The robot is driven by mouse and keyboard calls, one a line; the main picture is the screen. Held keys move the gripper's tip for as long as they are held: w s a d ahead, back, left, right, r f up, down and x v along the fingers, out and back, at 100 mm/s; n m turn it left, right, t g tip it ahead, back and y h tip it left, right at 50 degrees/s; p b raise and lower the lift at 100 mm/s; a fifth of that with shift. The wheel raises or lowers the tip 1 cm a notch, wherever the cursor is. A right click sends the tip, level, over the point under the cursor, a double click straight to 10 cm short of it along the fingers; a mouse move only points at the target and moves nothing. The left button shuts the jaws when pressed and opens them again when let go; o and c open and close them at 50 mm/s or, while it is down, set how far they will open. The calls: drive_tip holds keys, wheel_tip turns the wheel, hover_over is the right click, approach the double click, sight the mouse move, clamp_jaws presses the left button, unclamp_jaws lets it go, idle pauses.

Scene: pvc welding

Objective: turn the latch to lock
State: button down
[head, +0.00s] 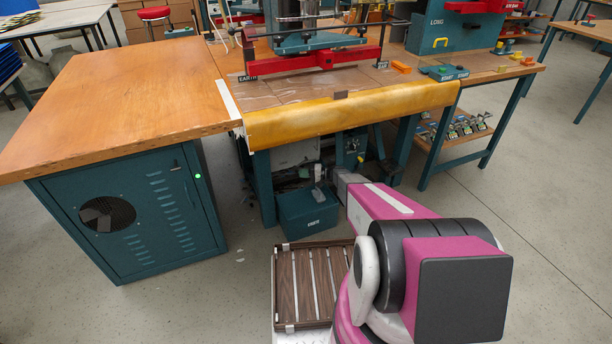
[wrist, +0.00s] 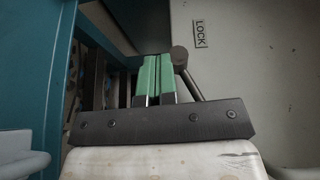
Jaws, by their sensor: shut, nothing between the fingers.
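The latch (wrist: 180,58) shows in the wrist view as a dark round knob with a thin bar running down to the right. The bar's lower end is hidden behind my gripper's dark mount. A LOCK label (wrist: 200,33) is on the pale grey panel, above and right of the knob. My gripper (wrist: 157,59) has its green fingers together with nothing between them. The fingertips are just left of the knob; I cannot tell whether they touch it. In the head view my arm reaches under the machine bench, and the latch and fingers are not visible there.
In the wrist view a teal upright (wrist: 33,65) stands close on the left, and the pale panel (wrist: 270,60) fills the right. In the head view a teal box (head: 308,213) sits under the bench, near a wooden-topped cabinet (head: 120,90). Floor is free in front of the cabinet.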

drive_tip(key=shift+s+a+r+m+y, duration=0.15)
drive_tip(key=shift+a+r+y, duration=0.1)
drive_tip(key=shift+a+r, duration=0.25)
drive_tip(key=shift+s+a+r+m+y, duration=0.15)
drive_tip(key=shift+a+r+y, duration=0.15)
drive_tip(key=shift+r, duration=0.25)
drive_tip(key=shift+a+r, duration=0.1)
drive_tip(key=d+f, duration=0.2)
drive_tip(key=d, duration=0.1)
drive_tip(key=s+d+f, duration=0.1)
drive_tip(key=d+f, duration=0.1)
drive_tip(key=d, duration=0.2)
drive_tip(key=s+d+f, duration=0.1)
drive_tip(key=d+f, duration=0.1)
drive_tip(key=d, duration=0.1)
drive_tip(key=shift+d+f, duration=0.3)
drive_tip(key=shift+d, duration=0.05)
idle(0.3)
